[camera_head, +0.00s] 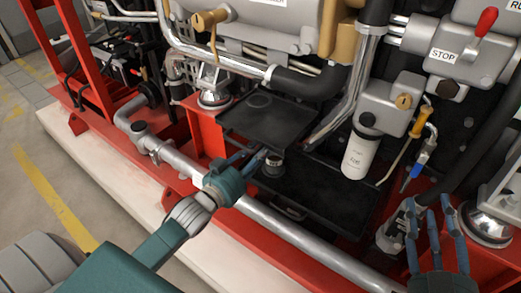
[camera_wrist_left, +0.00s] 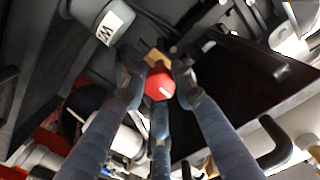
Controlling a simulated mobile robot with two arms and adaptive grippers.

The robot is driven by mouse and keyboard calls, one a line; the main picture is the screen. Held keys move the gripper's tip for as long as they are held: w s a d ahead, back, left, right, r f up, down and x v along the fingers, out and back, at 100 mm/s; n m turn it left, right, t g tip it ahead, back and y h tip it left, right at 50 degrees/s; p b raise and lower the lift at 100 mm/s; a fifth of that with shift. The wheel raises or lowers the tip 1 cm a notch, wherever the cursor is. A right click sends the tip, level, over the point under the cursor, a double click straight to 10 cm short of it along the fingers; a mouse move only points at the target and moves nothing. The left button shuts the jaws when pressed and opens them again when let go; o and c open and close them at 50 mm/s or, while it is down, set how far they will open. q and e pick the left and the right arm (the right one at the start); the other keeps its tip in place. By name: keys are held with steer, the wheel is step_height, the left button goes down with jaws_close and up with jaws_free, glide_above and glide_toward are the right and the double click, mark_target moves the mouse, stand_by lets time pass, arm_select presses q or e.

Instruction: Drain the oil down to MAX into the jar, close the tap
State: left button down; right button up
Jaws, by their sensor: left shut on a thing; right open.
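In the left wrist view the red tap handle (camera_wrist_left: 160,86) with a brass body (camera_wrist_left: 155,58) sits between the fingertips of my left gripper (camera_wrist_left: 158,76), which is shut on it. In the head view my left gripper (camera_head: 257,157) reaches in under a dark plate, and the tap is hidden there. A small round container (camera_head: 274,165), likely the jar, stands just right of its fingertips on a dark tray (camera_head: 320,200). Its oil level is not readable. My right gripper (camera_head: 424,222) is open and empty at the lower right, fingers pointing up.
A white filter cylinder (camera_head: 359,153) hangs right of the tray. A chrome pipe (camera_head: 290,240) and red frame run along the front. Open floor lies at left.

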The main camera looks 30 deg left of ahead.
arm_select(q)
steer(key=c, duration=1.4)
jaws_free()
steer(key=s, duration=0.4)
steer(key=s+a, duration=0.1)
steer(key=s, duration=0.7)
steer(key=shift+a, duration=0.3)
